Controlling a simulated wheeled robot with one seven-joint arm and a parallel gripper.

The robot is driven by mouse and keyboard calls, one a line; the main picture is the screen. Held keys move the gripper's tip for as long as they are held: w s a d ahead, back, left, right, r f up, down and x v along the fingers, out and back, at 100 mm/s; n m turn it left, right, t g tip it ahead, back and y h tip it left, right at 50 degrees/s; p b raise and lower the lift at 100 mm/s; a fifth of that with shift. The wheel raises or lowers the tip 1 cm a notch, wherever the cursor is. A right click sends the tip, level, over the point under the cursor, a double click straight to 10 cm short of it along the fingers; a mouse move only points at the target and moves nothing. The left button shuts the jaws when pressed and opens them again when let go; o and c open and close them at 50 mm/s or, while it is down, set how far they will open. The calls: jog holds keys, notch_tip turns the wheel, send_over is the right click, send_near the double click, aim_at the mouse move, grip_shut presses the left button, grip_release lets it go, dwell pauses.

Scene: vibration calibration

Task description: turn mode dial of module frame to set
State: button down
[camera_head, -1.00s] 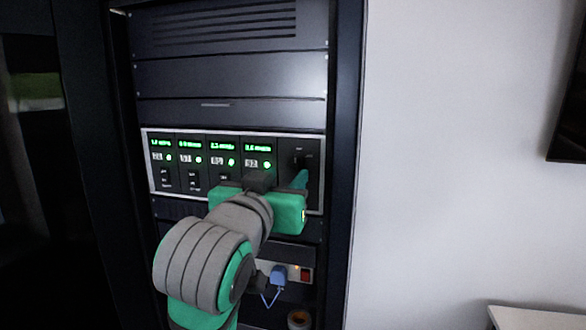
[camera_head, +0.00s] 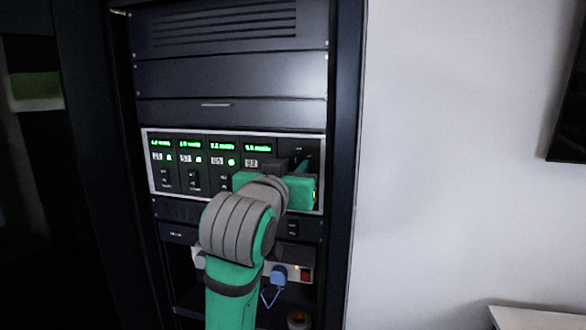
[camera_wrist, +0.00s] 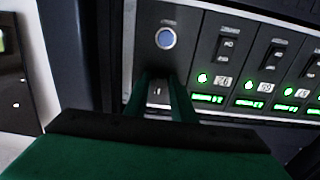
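The module frame (camera_head: 321,182) is a light-rimmed rack unit with several dark modules. Its rightmost module carries the mode dial, which my gripper hides in the head view. In the wrist view, where the frame appears upside down, the dial (camera_wrist: 158,90) is a dark knob with a pale mark, below a round bluish button (camera_wrist: 166,38). My gripper (camera_head: 299,166) is in front of this module. Its two green fingers (camera_wrist: 163,92) are apart, one on each side of the dial. I cannot tell whether they touch it. The dial's setting is not readable.
The other modules have green displays (camera_head: 258,148), lit green lamps and small switches. Below are a power strip with a red switch (camera_head: 305,275) and a blue plug (camera_head: 278,275). The rack's side post (camera_head: 345,200) stands close to the right, with a white wall beyond.

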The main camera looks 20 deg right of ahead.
jog(key=c, duration=2.5)
grip_release()
jog(key=shift+m, duration=0.4)
jog(key=shift+c, duration=0.2)
jog(key=m, duration=0.5)
jog(key=shift+w+a+m, duration=0.1)
jog(key=shift+a+m, duration=0.1)
jog(key=shift+m, duration=0.1)
jog(key=m, duration=0.5)
jog(key=shift+r, duration=0.15)
jog(key=shift+m, duration=0.4)
jog(key=o, duration=1)
jog(key=v, duration=1)
jog(key=shift+s+a, duration=0.3)
